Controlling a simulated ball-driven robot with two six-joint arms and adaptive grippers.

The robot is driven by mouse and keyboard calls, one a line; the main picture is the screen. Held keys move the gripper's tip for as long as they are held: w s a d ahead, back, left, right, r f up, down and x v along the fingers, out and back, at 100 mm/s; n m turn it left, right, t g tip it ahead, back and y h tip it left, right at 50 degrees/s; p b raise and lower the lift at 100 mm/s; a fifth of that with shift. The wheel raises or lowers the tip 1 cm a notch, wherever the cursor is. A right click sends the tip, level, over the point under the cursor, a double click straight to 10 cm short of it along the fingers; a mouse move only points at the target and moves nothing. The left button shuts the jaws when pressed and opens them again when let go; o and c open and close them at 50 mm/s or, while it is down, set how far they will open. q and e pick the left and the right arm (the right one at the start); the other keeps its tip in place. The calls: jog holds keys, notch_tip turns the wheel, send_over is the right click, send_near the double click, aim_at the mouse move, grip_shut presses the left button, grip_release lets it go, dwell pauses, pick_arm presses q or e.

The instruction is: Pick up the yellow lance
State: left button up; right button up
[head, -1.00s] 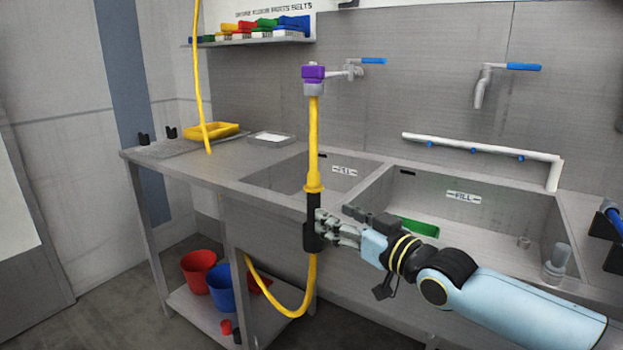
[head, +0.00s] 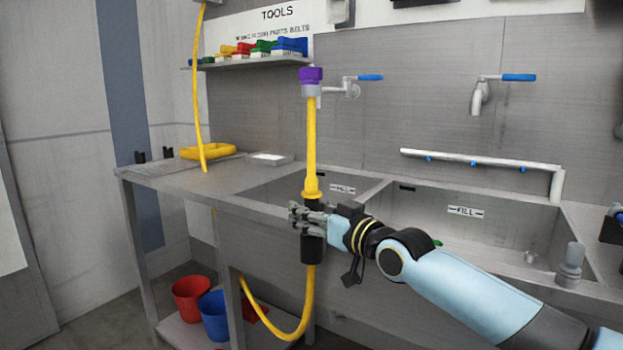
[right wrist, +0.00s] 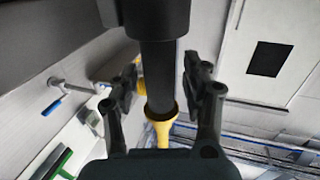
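The yellow lance (head: 311,145) stands upright in front of the sinks, with a purple and grey head at its top and a black grip (head: 312,250) at its lower end. My right gripper (head: 307,218) is at the upper part of the black grip, its fingers reaching across it. In the right wrist view the black grip (right wrist: 160,75) lies between the two fingers of my right gripper (right wrist: 160,80), with a gap showing on each side. The lance's yellow collar (right wrist: 161,110) shows beyond it. My left gripper is not in view.
A yellow hose (head: 290,335) loops below the grip. The steel sink counter (head: 190,178) is close behind. A red bucket (head: 190,297) and a blue bucket (head: 214,315) stand on the lower shelf.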

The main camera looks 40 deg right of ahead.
aim_at(315, 134)
jog(key=c, duration=0.8)
jog(key=shift+o, duration=0.2)
notch_tip(315, 134, up, 11)
jog(key=p, duration=0.6)
jog(key=shift+r, duration=0.15)
grip_shut()
notch_tip(315, 134, up, 4)
jog(key=p, duration=0.3)
jog(key=shift+p, duration=0.4)
jog(key=shift+o, duration=0.5)
grip_release()
jog(key=shift+c, duration=0.6)
